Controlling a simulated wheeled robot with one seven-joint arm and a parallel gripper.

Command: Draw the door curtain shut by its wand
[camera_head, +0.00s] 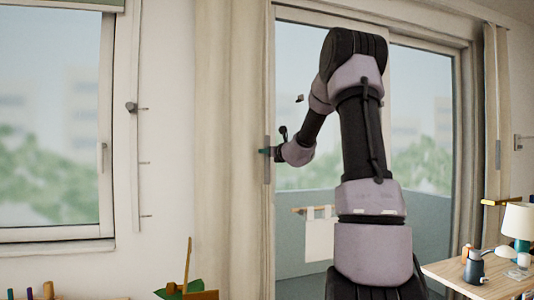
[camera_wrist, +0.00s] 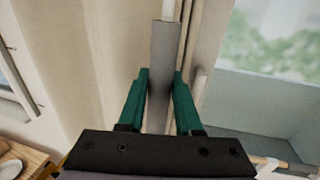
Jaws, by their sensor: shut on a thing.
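A beige door curtain (camera_head: 228,130) hangs in folds at the left side of the glass door (camera_head: 420,110). Its wand has a grey grip (camera_head: 267,172) that hangs upright at the curtain's door-side edge. My gripper (camera_head: 265,151) reaches it from the right. In the wrist view the teal fingers of my gripper (camera_wrist: 160,85) are on either side of the wand's grey grip (camera_wrist: 162,60), shut on it. The curtain (camera_wrist: 85,50) is left of the wand there. A second narrow curtain (camera_head: 496,100) with a grey wand grip (camera_head: 497,153) hangs at the door's right side.
A wooden table (camera_head: 455,275) with a lamp (camera_head: 518,222) and a dark jug (camera_head: 474,268) stands at the lower right. A window (camera_head: 52,130) is at the left. Most of the glass door is uncovered.

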